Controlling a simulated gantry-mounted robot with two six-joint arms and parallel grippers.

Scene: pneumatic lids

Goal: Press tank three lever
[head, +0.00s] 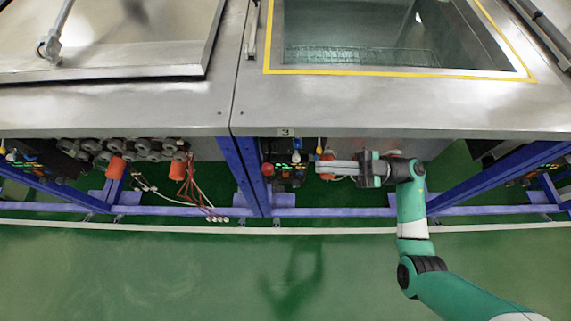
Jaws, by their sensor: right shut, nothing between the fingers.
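Tank three, marked by a small "3" label (285,132) on its front edge, is the steel tank (400,72) at the upper right, with a yellow-bordered opening. Under its front edge is a dark control box (290,172) with green lights. A small yellow-tipped lever (319,146) stands just right of the box. My right gripper (321,167) comes in from the right, shut and empty, its fingertips beside an orange part (326,158) just below the lever. I cannot tell whether the fingertips touch the lever or the orange part. My left gripper is out of view.
A neighbouring tank (100,75) with a lid stands at the left, with grey valves, orange parts and loose hoses (190,185) below. Blue frame legs (243,175) stand left of the control box. The green floor (150,270) in front is clear.

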